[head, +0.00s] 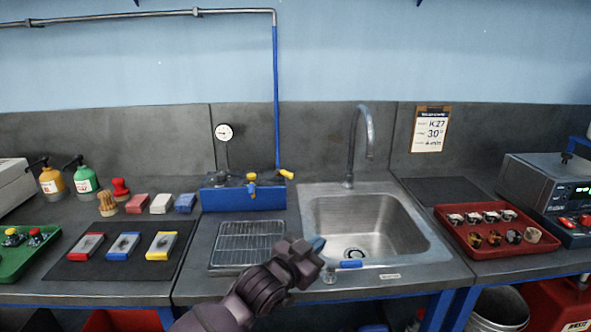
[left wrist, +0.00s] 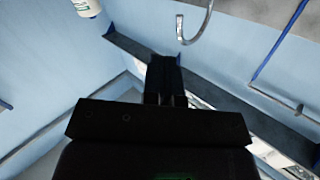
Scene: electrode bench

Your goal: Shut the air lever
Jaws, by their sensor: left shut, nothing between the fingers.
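A yellow lever handle (head: 286,174) sticks out to the right at the foot of the blue pipe (head: 276,100). A blue-handled lever (head: 349,264) sits on the sink's front rim, its handle lying sideways. No readable label shows which is the air lever. My left gripper (head: 316,247) is over the sink's front left corner, close to the blue handle and well in front of the yellow one. Whether it touches the blue handle cannot be told. In the left wrist view its dark fingers (left wrist: 165,75) are together and empty. My right gripper is not in view.
A blue box with a yellow valve (head: 251,188) and a gauge (head: 224,132) stands behind the wire drain rack (head: 247,244). The tall faucet (head: 370,130) rises behind the sink (head: 440,250).

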